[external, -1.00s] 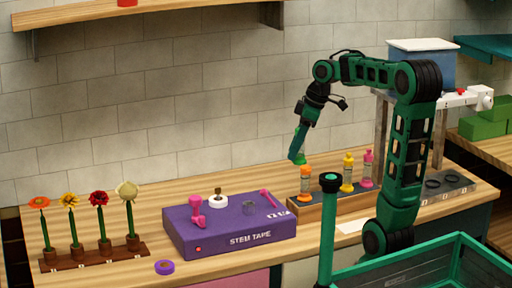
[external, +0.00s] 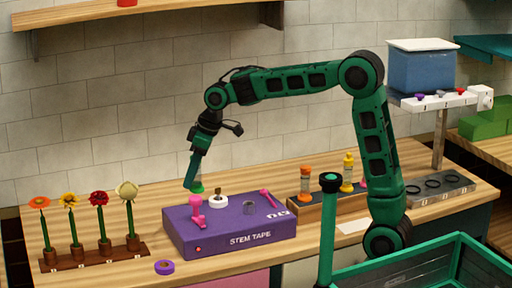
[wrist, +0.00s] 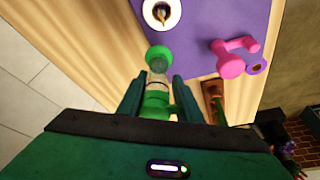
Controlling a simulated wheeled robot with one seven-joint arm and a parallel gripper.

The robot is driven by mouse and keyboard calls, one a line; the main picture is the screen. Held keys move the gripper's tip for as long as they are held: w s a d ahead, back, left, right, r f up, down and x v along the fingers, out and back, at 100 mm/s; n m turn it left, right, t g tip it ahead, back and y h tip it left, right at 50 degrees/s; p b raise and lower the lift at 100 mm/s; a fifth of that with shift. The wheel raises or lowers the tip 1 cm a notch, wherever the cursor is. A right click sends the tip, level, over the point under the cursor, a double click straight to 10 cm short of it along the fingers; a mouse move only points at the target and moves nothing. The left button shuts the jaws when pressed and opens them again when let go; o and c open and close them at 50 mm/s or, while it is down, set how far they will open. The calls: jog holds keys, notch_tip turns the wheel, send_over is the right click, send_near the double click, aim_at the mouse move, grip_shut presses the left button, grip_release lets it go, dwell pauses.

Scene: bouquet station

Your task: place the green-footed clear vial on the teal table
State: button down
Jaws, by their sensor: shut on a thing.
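The green-footed clear vial (wrist: 157,68) is between the fingers of my gripper (wrist: 158,86) in the wrist view, with its green foot at the far end and a green part nearer the palm. In the external view my gripper (external: 194,182) points down near the back left of the purple box, and the vial's green end (external: 197,188) shows at the fingertips. The gripper is shut on the vial. A teal surface (external: 490,46) is cut off at the upper right; I cannot tell whether it is the teal table.
Flowers in a rack (external: 95,258) stand left. A bottle rack (external: 300,212) is right of the box. A green crate (external: 420,275) is in front.

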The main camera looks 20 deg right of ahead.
jog(key=shift+a+f, duration=0.1)
jog(key=shift+a, duration=0.25)
jog(key=w+d+f, duration=0.2)
jog(key=w, duration=0.1)
jog(key=w+d+f, duration=0.2)
jog(key=w, duration=0.1)
jog(key=w+d+f, duration=0.3)
jog(key=shift+d+f, duration=0.1)
jog(key=shift+f, duration=1.85)
jog(key=shift+f, duration=0.15)
jog(key=c, duration=1.3)
grip_release()
jog(key=shift+o, duration=0.2)
jog(key=v, duration=1.2)
